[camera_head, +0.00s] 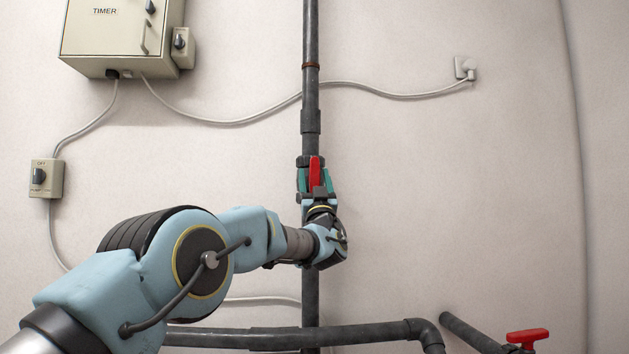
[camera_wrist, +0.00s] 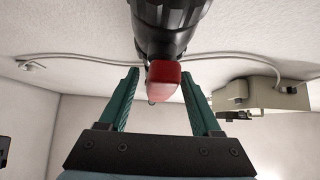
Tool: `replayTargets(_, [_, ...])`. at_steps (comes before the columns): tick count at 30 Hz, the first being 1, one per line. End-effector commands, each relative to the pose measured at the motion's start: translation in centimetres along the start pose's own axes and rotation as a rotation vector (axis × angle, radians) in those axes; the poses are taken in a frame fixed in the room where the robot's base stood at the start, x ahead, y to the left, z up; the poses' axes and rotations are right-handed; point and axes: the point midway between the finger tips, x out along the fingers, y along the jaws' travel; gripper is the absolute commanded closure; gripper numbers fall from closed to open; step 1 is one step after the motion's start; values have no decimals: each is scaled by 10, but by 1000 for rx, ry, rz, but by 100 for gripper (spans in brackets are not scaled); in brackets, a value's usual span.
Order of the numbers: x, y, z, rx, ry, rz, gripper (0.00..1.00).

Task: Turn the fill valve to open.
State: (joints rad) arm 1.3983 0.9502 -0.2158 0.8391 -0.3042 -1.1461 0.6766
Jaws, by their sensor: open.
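A red valve handle (camera_head: 316,170) sits on the dark vertical pipe at the middle of the head view, pointing roughly along the pipe. I take this to be the fill valve; no label on it is readable. My gripper (camera_head: 315,180) is at this handle, with one teal finger on each side. In the wrist view the red handle (camera_wrist: 163,74) lies between the open fingers (camera_wrist: 160,82), below the dark valve body (camera_wrist: 163,25). The handle's lower end is partly hidden by my gripper in the head view.
A second red-handled valve (camera_head: 527,337) stands at the lower right by a dark horizontal pipe (camera_head: 290,339). A timer box (camera_head: 105,40) and a small switch box (camera_head: 46,179) hang on the left wall.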

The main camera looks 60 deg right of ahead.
Motion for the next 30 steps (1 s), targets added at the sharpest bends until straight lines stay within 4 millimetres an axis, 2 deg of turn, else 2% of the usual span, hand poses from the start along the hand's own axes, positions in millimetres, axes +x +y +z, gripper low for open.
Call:
replayTargets(7, [-17,1,1,1,-1,1,35])
replayTargets(21, [-95,1,1,-1,-2,2,35])
replayTargets(30, [-108,0,0,0,0,0,35])
